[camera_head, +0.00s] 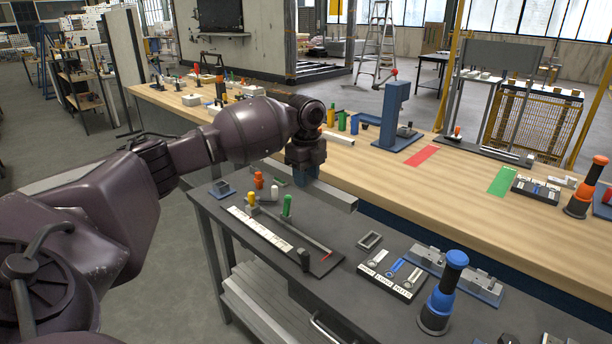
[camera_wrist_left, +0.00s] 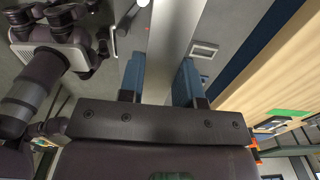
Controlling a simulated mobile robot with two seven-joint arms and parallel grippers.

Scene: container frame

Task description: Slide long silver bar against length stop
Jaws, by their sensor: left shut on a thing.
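My left gripper (camera_head: 304,184) points down over the dark cart with its blue fingers shut on the long silver bar (camera_head: 334,196). The bar lies crosswise, its right end sticking out beyond the fingers and its left part partly hidden behind my arm. In the left wrist view the bar (camera_wrist_left: 168,55) runs between the two blue fingers (camera_wrist_left: 160,82). A black plate with a white scale strip (camera_head: 262,232) sits on the cart in front of the bar. A small dark post (camera_head: 304,259) stands at its near right end; I cannot tell whether it is the length stop. My right gripper is not seen.
Behind is a wooden bench (camera_head: 450,190) with a blue upright fixture (camera_head: 396,112) and red and green patches.

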